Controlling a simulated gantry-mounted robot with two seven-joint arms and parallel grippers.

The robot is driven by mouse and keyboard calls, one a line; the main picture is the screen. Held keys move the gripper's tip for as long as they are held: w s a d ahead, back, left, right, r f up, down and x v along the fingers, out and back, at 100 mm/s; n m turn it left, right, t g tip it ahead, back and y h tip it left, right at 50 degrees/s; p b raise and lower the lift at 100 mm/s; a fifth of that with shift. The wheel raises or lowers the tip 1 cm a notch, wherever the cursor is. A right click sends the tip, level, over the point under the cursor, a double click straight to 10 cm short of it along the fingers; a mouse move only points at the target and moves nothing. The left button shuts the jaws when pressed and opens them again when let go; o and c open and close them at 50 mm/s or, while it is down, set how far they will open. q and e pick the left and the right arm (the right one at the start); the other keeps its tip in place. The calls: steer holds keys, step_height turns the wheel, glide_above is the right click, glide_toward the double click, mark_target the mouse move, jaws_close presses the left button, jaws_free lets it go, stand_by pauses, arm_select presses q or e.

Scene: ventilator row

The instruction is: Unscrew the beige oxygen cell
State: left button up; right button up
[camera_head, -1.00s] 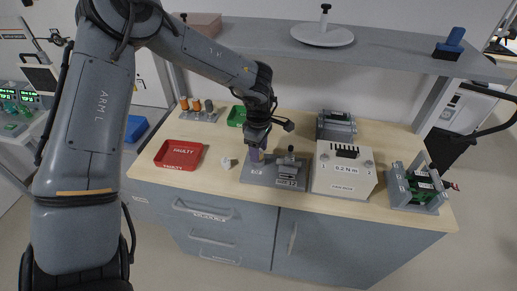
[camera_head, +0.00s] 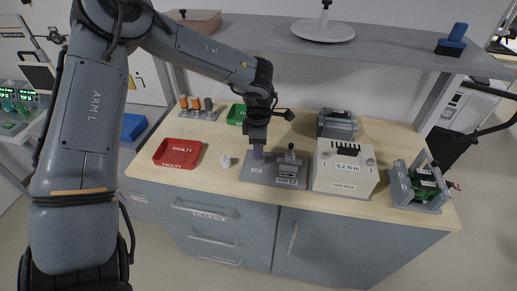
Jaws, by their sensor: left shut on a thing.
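My left gripper (camera_head: 257,143) points down over the left part of a grey fixture plate (camera_head: 252,176). I cannot make out a beige oxygen cell for sure. A small whitish piece (camera_head: 226,161) lies on the bench left of the plate. A rack (camera_head: 200,113) at the back left holds orange and grey cylinders. My right gripper is not in view.
A red tray marked FAULTY (camera_head: 178,165) stands at left, a green tray (camera_head: 236,114) behind the gripper. A clamp block (camera_head: 290,168) and a white torque box (camera_head: 345,181) reading 0.2 N m stand to the right. A grey frame with a green board (camera_head: 424,184) is at far right.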

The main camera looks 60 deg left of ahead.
arm_select(q)
steer(key=shift+n, duration=0.8)
steer(key=n+b, duration=0.1)
steer(key=n, duration=0.4)
steer(key=shift+n+b, duration=0.3)
steer(key=shift+b, duration=0.05)
steer(key=shift+n, duration=0.3)
